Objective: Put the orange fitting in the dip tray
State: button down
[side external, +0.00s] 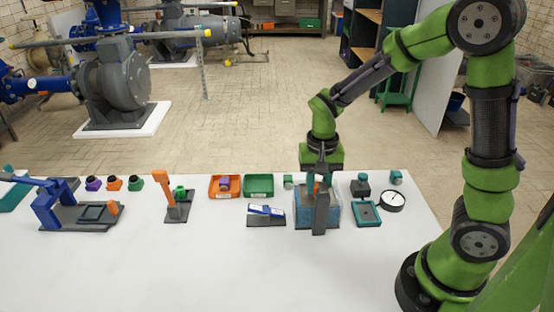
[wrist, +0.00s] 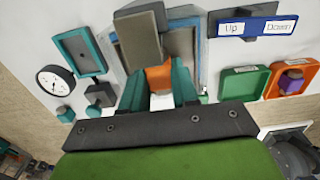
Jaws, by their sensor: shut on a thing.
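My gripper (side external: 318,180) points down over a blue-grey open box (side external: 302,212) in the side view. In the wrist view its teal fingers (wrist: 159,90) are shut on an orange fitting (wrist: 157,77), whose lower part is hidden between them. Only a sliver of orange shows there in the side view. The box also shows behind the fitting in the wrist view (wrist: 182,45); whether the fitting touches it I cannot tell. A small shallow teal-rimmed tray (side external: 365,214) lies just right of the box. I cannot tell for certain which one is the dip tray.
A tall dark grey block (side external: 321,213) stands at the box's front. A round gauge (side external: 392,201) lies at the right. An Up/Down panel (side external: 266,214), an orange bin (side external: 213,192) and a green bin (side external: 258,192) stand left of the box. The front of the table is clear.

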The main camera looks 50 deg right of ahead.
jog(key=c, duration=0.8)
grip_release()
jog(key=shift+f, duration=0.1)
jog(key=shift+c, duration=0.2)
notch_tip(320, 180, up, 12)
jog(key=s+a+r+n+t+y, duration=0.2)
jog(key=s+a+r+n+t, duration=0.2)
jog(key=s+t, duration=0.3)
jog(key=shift+s+a+r+n, duration=0.4)
jog(key=shift+s+r+n, duration=0.1)
jog(key=shift+s, duration=0.6)
